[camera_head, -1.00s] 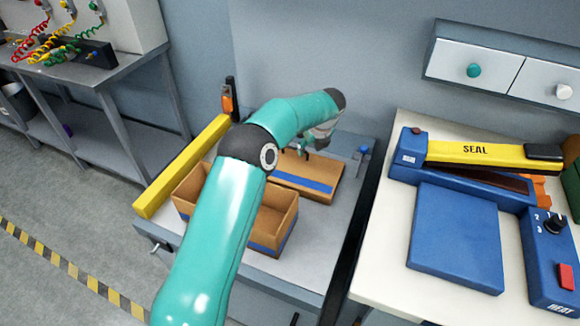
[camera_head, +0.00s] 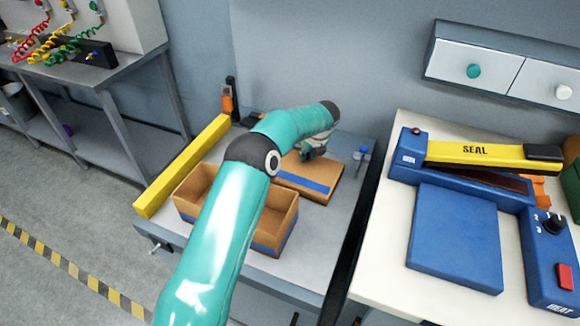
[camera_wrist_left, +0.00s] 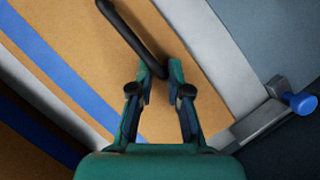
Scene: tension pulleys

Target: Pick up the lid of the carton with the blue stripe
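The carton lid (camera_head: 325,172) is a flat brown board with a blue stripe, lying on the small grey bench; it also shows in the left wrist view (camera_wrist_left: 195,45). A dark bar-shaped handle (camera_wrist_left: 128,32) stands on it. My left gripper (camera_wrist_left: 160,72) is low over the lid, with its fingertips on either side of the handle's near end. The gap is narrow, and I cannot tell whether the fingers press on the handle. The open brown carton (camera_head: 283,222), with a blue stripe low on its side, stands in front of the lid, partly hidden by my left arm. My right gripper is out of view.
A yellow bar (camera_head: 180,168) runs along the bench's left side. A small blue-knobbed fitting (camera_head: 361,152) sits at the bench's right edge, near my gripper in the wrist view. A white table (camera_head: 390,255) with a blue and yellow sealer (camera_head: 455,235) stands to the right.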

